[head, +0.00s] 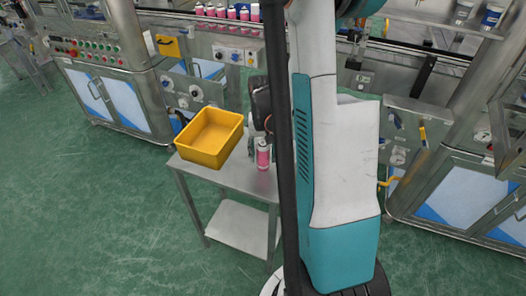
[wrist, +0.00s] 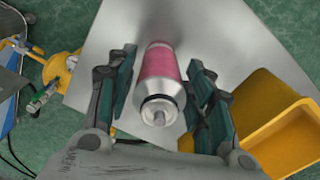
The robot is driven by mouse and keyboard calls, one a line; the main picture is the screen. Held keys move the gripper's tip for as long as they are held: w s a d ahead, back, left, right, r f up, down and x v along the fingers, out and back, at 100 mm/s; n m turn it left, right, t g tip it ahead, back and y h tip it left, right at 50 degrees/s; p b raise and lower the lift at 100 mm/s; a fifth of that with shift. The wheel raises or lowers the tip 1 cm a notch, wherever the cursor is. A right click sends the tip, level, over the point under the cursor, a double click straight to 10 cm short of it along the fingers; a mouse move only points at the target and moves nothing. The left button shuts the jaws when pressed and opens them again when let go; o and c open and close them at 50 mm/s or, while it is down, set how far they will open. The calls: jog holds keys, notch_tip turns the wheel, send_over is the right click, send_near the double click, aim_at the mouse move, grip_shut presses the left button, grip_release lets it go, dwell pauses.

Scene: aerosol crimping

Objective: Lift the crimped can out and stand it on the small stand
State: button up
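The can (head: 263,155), pink with silver ends, stands upright on the small metal stand (head: 235,178), right of a yellow bin. In the wrist view the can (wrist: 161,70) lies between the two fingers of my gripper (wrist: 161,57), its valve stem towards the camera. The fingers are spread, with a narrow gap visible beside the can on each side. The stand's bare top (wrist: 235,45) shows around the can. In the head view my arm hides most of the gripper and part of the stand's right side.
The yellow bin (head: 209,138) sits on the stand close to the can; in the wrist view it (wrist: 280,125) is near the right finger. Machines with a control panel (head: 90,52) and a row of pink cans (head: 228,13) stand behind. Green floor is clear at front left.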

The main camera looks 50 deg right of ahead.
dwell(0.3)
notch_tip(320, 180, up, 12)
dwell(0.6)
jog(key=shift+w, duration=0.1)
dwell(0.3)
